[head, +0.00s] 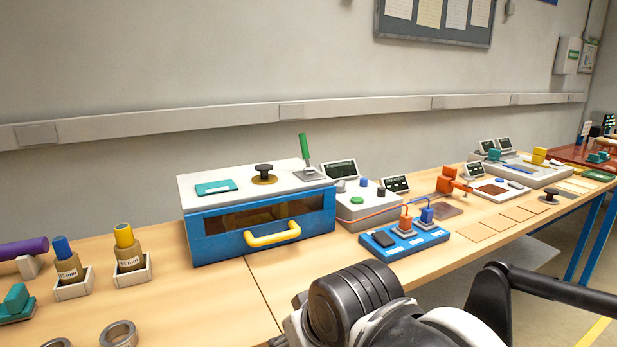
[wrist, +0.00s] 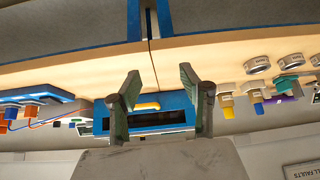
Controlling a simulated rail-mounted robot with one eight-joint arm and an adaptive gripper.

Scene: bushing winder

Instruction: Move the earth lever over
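A lever with a green handle (head: 305,147), which looks like the earth lever, stands on a small grey plate at the right end of the white top of a blue box (head: 215,238). It leans slightly. My gripper (wrist: 162,88) is open and empty in the wrist view, with its two fingers well apart. The wrist picture is upside down, and the blue box (wrist: 101,118) with its yellow handle (wrist: 146,106) shows beyond the fingers. I cannot make out the lever there. In the head view my arm shows at the bottom right, but the fingers do not.
The box top also holds a black knob (head: 264,168) and a teal plate (head: 216,187). Two bottles in trays, one with a yellow cap (head: 124,235), stand to the left. A grey console (head: 366,208) and a blue terminal block (head: 403,242) stand to the right. Bare table lies before the box.

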